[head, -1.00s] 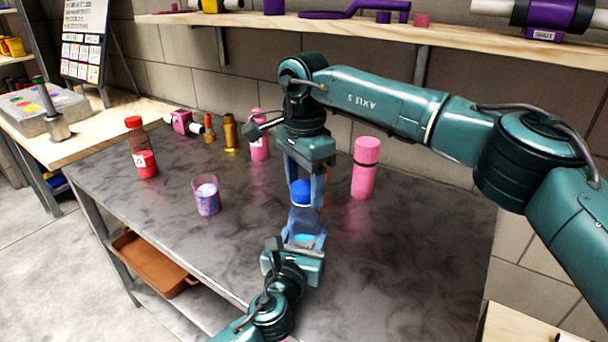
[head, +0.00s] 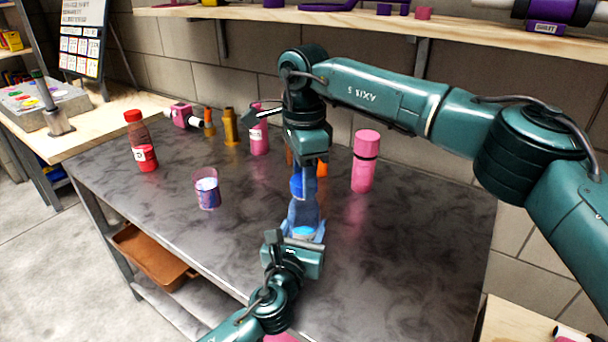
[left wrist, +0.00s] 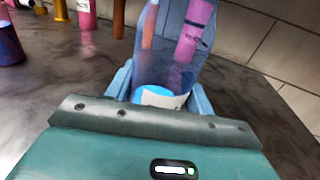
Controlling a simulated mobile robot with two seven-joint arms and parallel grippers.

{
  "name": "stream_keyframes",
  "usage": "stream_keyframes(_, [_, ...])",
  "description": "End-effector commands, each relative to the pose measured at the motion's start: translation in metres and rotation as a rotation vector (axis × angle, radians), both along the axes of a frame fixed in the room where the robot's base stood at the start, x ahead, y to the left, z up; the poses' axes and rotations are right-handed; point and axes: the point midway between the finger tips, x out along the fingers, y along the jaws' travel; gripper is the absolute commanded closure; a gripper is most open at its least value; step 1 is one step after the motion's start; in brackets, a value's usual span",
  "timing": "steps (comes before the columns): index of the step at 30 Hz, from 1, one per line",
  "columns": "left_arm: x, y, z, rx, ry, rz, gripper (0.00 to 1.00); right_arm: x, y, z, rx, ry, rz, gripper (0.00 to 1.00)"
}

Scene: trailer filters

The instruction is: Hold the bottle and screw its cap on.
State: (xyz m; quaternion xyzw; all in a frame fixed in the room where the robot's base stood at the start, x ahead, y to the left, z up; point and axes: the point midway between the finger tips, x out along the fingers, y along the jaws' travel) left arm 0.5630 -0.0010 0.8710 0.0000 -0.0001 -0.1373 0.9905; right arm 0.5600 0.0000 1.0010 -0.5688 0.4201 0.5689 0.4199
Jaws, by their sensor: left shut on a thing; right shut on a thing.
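The bottle (head: 304,214) is clear blue and stands upright between the fingers of my left gripper (head: 304,232), which is shut on it above the table. It also shows in the left wrist view (left wrist: 160,55), with a bright blue patch and a white label low on it. The blue cap (head: 302,187) is right above the bottle's top, in line with it. My right gripper (head: 309,172) points down and is shut on the cap, its fingers seen nearly edge-on. I cannot tell whether the cap touches the bottle's neck.
A pink flask (head: 365,162) stands close to the right of the grippers on the dark table (head: 400,245). A purple-tinted cup (head: 207,190), a red bottle (head: 141,143) and a pink bottle (head: 259,135) stand to the left. The table's right side is clear.

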Motion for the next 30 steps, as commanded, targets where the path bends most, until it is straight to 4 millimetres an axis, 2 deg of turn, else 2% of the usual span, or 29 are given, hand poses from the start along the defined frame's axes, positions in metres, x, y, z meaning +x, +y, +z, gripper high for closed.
stream_keyframes(15, [-0.0001, -0.0001, -0.0004, 0.000, 0.001, 0.000, 1.00, 0.0003, 0.0003, -0.0003, 0.001, -0.002, -1.126, 0.84])
stream_keyframes(18, [-0.0001, -0.0001, -0.0004, 0.000, 0.001, 0.000, 1.00, 0.0004, 0.0002, -0.0004, 0.001, -0.001, -1.282, 0.84])
stream_keyframes(22, [-0.0001, -0.0001, -0.0004, 0.000, 0.001, 0.000, 1.00, 0.0004, 0.0002, -0.0004, 0.001, -0.001, -1.266, 0.84])
stream_keyframes(23, [-0.0001, -0.0001, -0.0004, 0.000, 0.001, 0.000, 1.00, 0.0004, 0.0002, -0.0004, 0.000, -0.001, -1.266, 0.56])
stream_keyframes(30, [-0.0001, -0.0001, -0.0004, 0.000, 0.001, 0.000, 1.00, 0.0003, 0.0002, -0.0005, 0.000, -0.001, -1.264, 0.37])
